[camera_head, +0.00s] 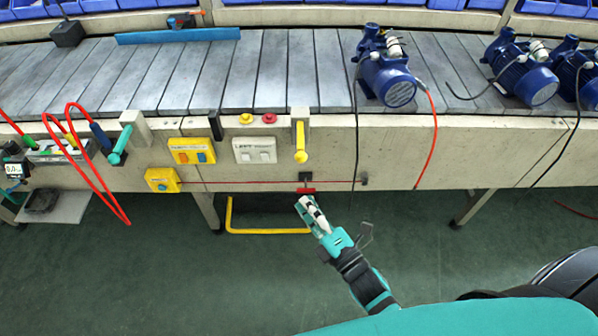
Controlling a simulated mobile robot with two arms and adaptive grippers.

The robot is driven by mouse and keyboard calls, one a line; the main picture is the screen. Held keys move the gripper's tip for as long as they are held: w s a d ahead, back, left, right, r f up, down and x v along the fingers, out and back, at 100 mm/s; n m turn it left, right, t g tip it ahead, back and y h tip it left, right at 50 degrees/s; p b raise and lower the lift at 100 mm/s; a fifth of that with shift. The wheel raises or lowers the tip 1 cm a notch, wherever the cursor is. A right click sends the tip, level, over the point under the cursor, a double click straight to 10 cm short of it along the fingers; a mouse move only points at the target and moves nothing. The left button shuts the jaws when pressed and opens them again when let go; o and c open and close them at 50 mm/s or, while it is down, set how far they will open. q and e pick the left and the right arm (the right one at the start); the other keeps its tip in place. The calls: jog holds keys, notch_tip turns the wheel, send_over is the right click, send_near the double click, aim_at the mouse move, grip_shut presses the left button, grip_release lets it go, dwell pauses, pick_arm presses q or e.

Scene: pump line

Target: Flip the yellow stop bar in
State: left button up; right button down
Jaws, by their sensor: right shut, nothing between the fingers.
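A yellow bar (300,150) with a rounded end sits at a grey bracket (300,117) on the conveyor's front edge. It points out toward me, not across the rollers. A second yellow bar, a U-shaped frame (268,231), shows low under the conveyor. My right gripper (303,204) is shut and empty. It is below the bracketed yellow bar and apart from it, just under a small red piece (306,190) on the conveyor's front; I cannot tell if they touch. My left gripper is not in view.
Blue pumps (388,76) stand on the conveyor at the right. A yellow button box (192,151) and a white switch box (254,150) are on the front panel. A teal-handled lever (119,148) and red hoses (88,165) are at the left. The rollers behind the yellow bar are clear.

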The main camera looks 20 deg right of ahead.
aim_at(299, 142)
jog(key=w+r+p, duration=0.1)
jog(key=w, duration=0.7)
jog(key=shift+d+r, duration=0.15)
jog(key=shift+r, duration=0.05)
jog(key=w+d+b, duration=0.1)
jog(key=w, duration=0.2)
jog(key=w+d+b, duration=0.1)
jog(key=w, duration=0.2)
jog(key=w+d+b, duration=0.1)
jog(key=w, duration=0.3)
jog(key=shift+w+f, duration=0.1)
jog(key=shift+w, duration=0.1)
jog(key=shift+r, duration=0.25)
jog(key=shift+f, duration=0.1)
